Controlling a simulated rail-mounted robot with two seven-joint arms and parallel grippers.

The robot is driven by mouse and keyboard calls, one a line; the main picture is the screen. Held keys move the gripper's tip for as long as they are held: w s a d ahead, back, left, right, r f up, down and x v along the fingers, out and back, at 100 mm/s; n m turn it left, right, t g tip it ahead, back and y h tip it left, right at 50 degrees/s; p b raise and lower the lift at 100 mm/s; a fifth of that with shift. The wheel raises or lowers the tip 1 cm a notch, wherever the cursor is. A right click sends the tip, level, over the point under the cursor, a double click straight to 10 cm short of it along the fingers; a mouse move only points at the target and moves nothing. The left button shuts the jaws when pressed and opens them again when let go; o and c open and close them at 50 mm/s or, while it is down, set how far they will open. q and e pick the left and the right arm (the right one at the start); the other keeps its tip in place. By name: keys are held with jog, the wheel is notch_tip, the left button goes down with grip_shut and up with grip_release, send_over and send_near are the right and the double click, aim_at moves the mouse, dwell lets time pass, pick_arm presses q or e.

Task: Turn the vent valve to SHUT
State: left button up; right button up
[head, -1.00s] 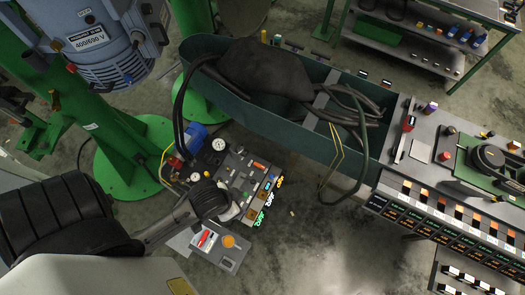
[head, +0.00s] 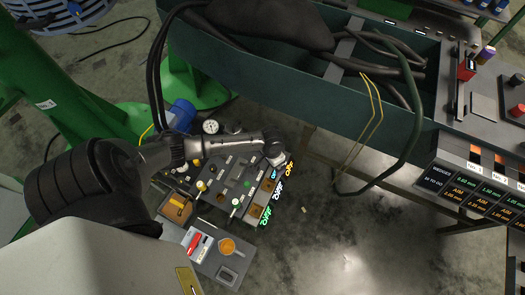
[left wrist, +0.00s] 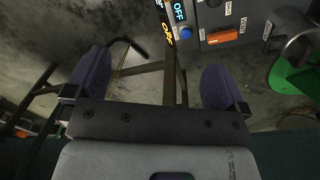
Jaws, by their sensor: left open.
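The control panel (head: 225,178) lies low in the middle of the head view, with several small knobs and lit OFF signs on its right edge. My left arm reaches across it, with its gripper end (head: 275,153) over the panel's upper right corner. In the left wrist view my left gripper (left wrist: 155,78) is open and empty, its two purple fingers wide apart. Beyond it the panel shows a blue button (left wrist: 185,32) and an orange part (left wrist: 222,37). I cannot tell which fitting is the vent valve; its label is not legible.
A green trough (head: 290,75) with dark hoses stands behind the panel. A green hose (head: 408,120) and thin yellow lines hang over its front.

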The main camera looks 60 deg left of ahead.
pick_arm(q)
jog(key=w+a+f+n+b, duration=0.3)
jog(key=a+f+b, duration=0.45)
jog(key=a, duration=0.25)
jog(key=w+a+f+n+b, duration=0.35)
jog(key=a+f+b, duration=0.25)
jog(key=a+b, duration=0.25)
jog(key=shift+m+y, duration=0.35)
jog(key=shift+y, duration=0.05)
jog(key=f+b, duration=0.6)
jog(key=f, duration=0.5)
jog(key=shift+a+f, duration=0.15)
jog(key=shift+a, duration=0.05)
jog(key=shift+f+b, duration=0.5)
jog(key=shift+f, duration=0.35)
pick_arm(e)
notch_tip(320, 180, down, 26)
jog(key=shift+a+r, duration=0.15)
jog(key=shift+a, duration=0.05)
jog(key=shift+s, duration=0.1)
pick_arm(q)
jog(key=shift+c, duration=0.2)
jog(key=c, duration=0.6)
pick_arm(e)
jog(key=shift+d, duration=0.1)
